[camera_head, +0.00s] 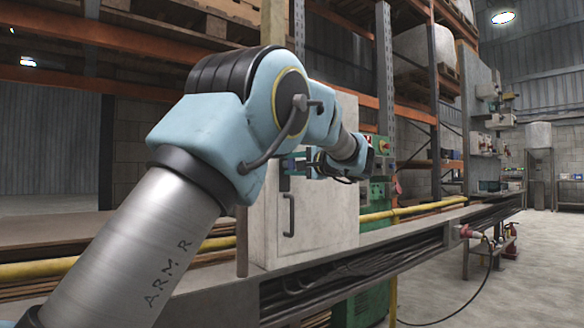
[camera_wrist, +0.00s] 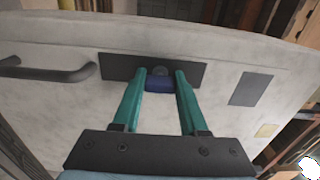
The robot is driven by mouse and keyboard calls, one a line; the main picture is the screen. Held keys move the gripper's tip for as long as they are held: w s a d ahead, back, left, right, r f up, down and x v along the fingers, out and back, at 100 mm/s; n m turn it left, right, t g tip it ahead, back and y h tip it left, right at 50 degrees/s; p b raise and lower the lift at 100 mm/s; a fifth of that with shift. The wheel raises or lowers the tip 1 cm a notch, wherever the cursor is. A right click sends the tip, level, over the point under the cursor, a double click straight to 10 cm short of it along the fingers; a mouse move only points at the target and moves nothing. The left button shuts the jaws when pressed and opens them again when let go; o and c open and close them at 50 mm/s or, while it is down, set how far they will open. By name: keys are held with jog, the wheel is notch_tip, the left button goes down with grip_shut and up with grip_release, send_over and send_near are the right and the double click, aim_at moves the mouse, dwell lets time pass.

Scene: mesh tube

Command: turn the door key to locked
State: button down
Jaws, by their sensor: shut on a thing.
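The white cabinet door (camera_head: 276,215) stands upright in front of my arm in the head view, and its pale face (camera_wrist: 60,110) fills much of the wrist view. The blue key (camera_wrist: 159,85) sits at a round lock on a dark plate (camera_wrist: 118,66). My gripper (camera_wrist: 160,80) has its two teal fingers on either side of the key, shut on it. The gripper (camera_head: 288,163) is at the door's upper part in the head view, where my arm partly hides it. The key's exact angle is hard to tell.
A dark door handle (camera_head: 289,215) is below the lock plate; it also shows at left in the wrist view (camera_wrist: 60,73). A grey rectangle (camera_wrist: 249,89) is on the door. A yellow pipe (camera_head: 410,211) and a cable-filled ledge (camera_head: 400,240) run alongside.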

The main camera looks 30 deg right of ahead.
jog(key=shift+c, duration=2.2)
grip_release()
jog(key=s+d, duration=0.2)
jog(key=s, duration=0.8)
jog(key=shift+s, duration=0.3)
jog(key=shift+s, duration=0.1)
